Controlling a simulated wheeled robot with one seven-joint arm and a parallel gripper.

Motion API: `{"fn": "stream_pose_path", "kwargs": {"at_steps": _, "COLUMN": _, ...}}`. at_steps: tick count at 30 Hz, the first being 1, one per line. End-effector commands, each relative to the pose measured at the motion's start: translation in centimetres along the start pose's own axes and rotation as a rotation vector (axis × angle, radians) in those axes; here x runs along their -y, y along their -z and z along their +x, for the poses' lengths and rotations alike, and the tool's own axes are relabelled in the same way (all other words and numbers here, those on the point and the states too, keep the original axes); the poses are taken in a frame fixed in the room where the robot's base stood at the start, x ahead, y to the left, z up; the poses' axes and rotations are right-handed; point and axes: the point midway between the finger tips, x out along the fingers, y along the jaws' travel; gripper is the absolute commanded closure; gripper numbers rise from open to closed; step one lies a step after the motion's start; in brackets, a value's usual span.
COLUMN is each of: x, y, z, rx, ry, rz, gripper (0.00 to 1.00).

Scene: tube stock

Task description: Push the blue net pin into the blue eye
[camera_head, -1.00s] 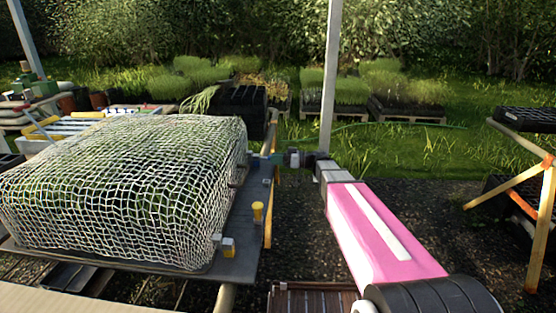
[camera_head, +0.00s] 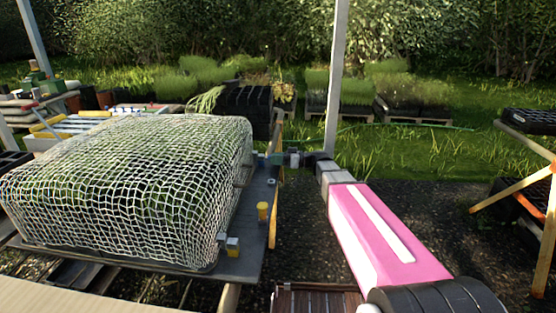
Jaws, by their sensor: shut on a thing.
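My gripper (camera_head: 275,159) is at the end of my pink arm, over the far right corner of the grey bench board (camera_head: 253,256). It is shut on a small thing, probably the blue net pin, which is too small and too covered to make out. A white net (camera_head: 125,185) drapes over a box-shaped mound on the board. A small bluish spot (camera_head: 271,182) shows on the board's right edge, just nearer than my gripper; I cannot tell whether it is the blue eye. A yellow pin-like piece (camera_head: 262,211) stands upright on the same edge.
A thin grey post (camera_head: 334,85) rises behind my arm. A wooden trestle (camera_head: 541,205) with black trays stands at the right.

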Motion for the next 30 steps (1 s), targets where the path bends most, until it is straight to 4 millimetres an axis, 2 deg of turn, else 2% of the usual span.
{"fn": "stream_pose_path", "kwargs": {"at_steps": 12, "x": 0.01, "y": 0.01, "z": 0.9, "rx": 0.0, "ry": 0.001, "rz": 0.0, "gripper": 0.9}}
{"fn": "stream_pose_path", "kwargs": {"at_steps": 13, "x": 0.01, "y": 0.01, "z": 0.85, "rx": -0.001, "ry": 0.0, "rz": 0.0, "gripper": 0.56}}
{"fn": "stream_pose_path", "kwargs": {"at_steps": 15, "x": 0.01, "y": 0.01, "z": 0.84, "rx": -0.001, "ry": 0.0, "rz": 0.0, "gripper": 0.36}}
{"fn": "stream_pose_path", "kwargs": {"at_steps": 21, "x": 0.01, "y": 0.0, "z": 0.84, "rx": 0.0, "ry": 0.0, "rz": 0.0, "gripper": 0.36}}
{"fn": "stream_pose_path", "kwargs": {"at_steps": 23, "x": 0.01, "y": -0.01, "z": 0.83, "rx": 0.0, "ry": 0.0, "rz": 0.0, "gripper": 0.16}}
{"fn": "stream_pose_path", "kwargs": {"at_steps": 24, "x": 0.01, "y": -0.01, "z": 0.83, "rx": 0.0, "ry": 0.0, "rz": 0.0, "gripper": 0.03}}
{"fn": "stream_pose_path", "kwargs": {"at_steps": 25, "x": 0.01, "y": -0.01, "z": 0.83, "rx": 0.0, "ry": 0.0, "rz": 0.0, "gripper": 0.0}}
{"fn": "stream_pose_path", "kwargs": {"at_steps": 30, "x": 0.01, "y": -0.01, "z": 0.83, "rx": 0.0, "ry": 0.0, "rz": 0.0, "gripper": 0.0}}
